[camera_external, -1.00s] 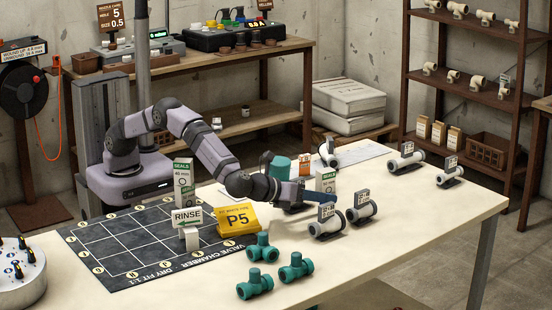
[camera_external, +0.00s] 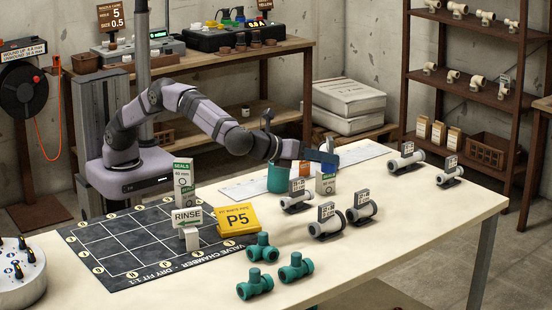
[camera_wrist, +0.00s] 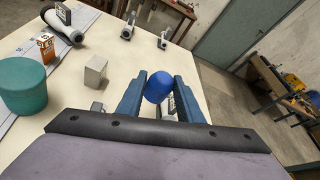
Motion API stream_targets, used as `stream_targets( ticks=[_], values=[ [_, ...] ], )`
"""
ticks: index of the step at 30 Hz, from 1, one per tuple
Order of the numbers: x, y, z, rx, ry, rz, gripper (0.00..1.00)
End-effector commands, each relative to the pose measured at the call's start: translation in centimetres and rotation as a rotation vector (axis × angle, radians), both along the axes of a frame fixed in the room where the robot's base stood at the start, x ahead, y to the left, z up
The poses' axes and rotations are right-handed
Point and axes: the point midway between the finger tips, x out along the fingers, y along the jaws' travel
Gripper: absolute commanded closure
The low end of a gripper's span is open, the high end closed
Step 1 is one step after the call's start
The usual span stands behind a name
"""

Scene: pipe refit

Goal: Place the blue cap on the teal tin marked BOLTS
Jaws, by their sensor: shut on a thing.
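My gripper (camera_external: 322,157) is raised above the white table, to the right of the teal tin. In the wrist view its two blue fingers (camera_wrist: 160,98) are closed on the round blue cap (camera_wrist: 158,86), which sits between their tips. In the external view the cap is mostly covered by the gripper. The teal tin (camera_external: 279,181) stands upright on the table, its upper part partly covered by my arm. It also shows at the left edge of the wrist view (camera_wrist: 22,88). No BOLTS marking is readable on it.
An orange-and-white box (camera_wrist: 46,45) stands near the tin. Teal fittings (camera_external: 262,248) and the yellow P5 block (camera_external: 238,219) are nearer. The table's right front is clear.

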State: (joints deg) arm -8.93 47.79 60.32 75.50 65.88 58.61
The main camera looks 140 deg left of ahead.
Motion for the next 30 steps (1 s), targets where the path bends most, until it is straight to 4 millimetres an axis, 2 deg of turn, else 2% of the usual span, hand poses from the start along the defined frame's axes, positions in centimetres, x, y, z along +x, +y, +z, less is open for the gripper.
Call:
stream_targets(
  ticks=[1, 5, 9, 12, 15, 19, 22, 26, 30],
  values=[
    [-0.1, 0.2, 2.6, 0.002, -0.008, 0.003, 0.88],
    [-0.6, 0.5, 7.1, 0.001, -0.007, 0.010, 0.88],
    [-2.2, 0.7, 12.1, 0.001, -0.003, 0.018, 0.88],
    [-3.9, 0.8, 14.4, 0.001, 0.001, 0.023, 0.88],
    [-5.7, 0.8, 15.6, 0.000, 0.003, 0.027, 0.88],
    [-8.3, 0.7, 16.0, 0.000, 0.004, 0.038, 0.88],
    [-10.5, 0.6, 15.6, 0.000, 0.004, 0.052, 0.88],
    [-13.5, 0.3, 13.8, 0.000, 0.007, 0.075, 0.88],
    [-16.5, -0.1, 10.9, 0.001, 0.008, 0.103, 0.88]
  ],
)
